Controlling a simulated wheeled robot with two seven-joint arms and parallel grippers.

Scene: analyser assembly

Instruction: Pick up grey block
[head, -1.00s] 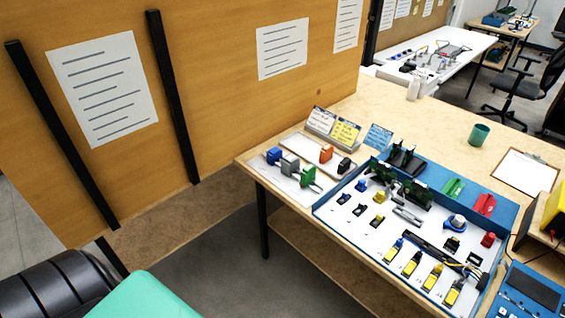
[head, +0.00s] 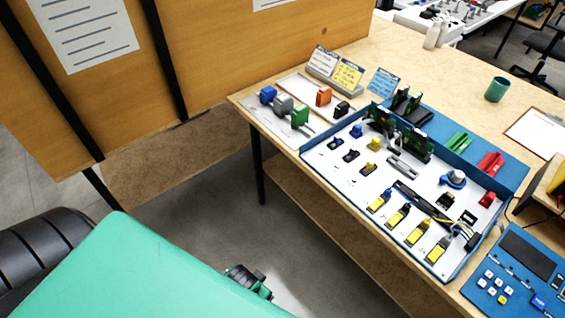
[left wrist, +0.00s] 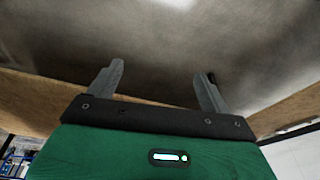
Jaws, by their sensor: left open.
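The grey block (head: 283,104) sits on the white tray (head: 262,120) at the near-left corner of the table, between a blue block (head: 267,94) and a green block (head: 300,116). My left gripper (left wrist: 164,75) shows in the left wrist view with its two grey fingers apart and nothing between them. The block is not visible in that view. In the head view my teal left arm crosses the lower left, below and apart from the table; its gripper fingers cannot be made out there. My right gripper is not in view.
An orange block (head: 323,96) and a black block (head: 342,108) stand near the grey one. Card stands (head: 334,72) are behind. A blue-walled tray (head: 452,150) full of parts lies to the right. A wooden panel (head: 230,50) rises to the left; the table edge faces me.

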